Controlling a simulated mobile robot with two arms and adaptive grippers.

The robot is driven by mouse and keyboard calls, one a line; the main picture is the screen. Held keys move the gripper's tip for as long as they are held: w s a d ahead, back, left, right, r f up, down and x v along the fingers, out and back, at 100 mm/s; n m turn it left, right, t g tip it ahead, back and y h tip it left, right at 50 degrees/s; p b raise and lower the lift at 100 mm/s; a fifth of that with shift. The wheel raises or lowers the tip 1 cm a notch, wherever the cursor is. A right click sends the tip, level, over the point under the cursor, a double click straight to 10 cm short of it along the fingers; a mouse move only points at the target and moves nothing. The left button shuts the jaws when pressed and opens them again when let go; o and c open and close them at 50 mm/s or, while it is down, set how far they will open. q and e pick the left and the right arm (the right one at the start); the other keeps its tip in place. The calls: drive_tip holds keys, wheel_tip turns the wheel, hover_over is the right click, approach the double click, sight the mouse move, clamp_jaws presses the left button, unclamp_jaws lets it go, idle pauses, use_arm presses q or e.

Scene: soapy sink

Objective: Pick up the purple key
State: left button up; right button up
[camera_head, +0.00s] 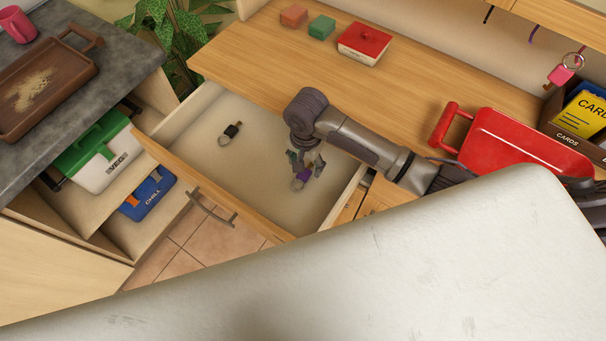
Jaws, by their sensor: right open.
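The purple key (304,173) lies in the open drawer (262,141), toward its right end, with a metal ring beside its purple part. My right gripper (302,168) reaches down into the drawer right at the purple key, with its fingers apart. The fingers partly cover the key, and I cannot tell whether they touch it. A black key (232,130) with a ring lies farther left in the same drawer. My left gripper is not in view.
The drawer's front wall (210,182) and sides surround the keys. A red tray (520,142), a red-lidded box (364,44) and a card box (585,112) stand on the wooden counter. A pink key (560,74) hangs at the right. A large pale surface fills the foreground.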

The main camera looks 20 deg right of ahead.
sight(302, 176)
drive_tip(key=f, duration=0.5)
drive_tip(key=shift+a+f, duration=0.1)
drive_tip(key=shift+a, duration=0.3)
drive_tip(key=c, duration=1)
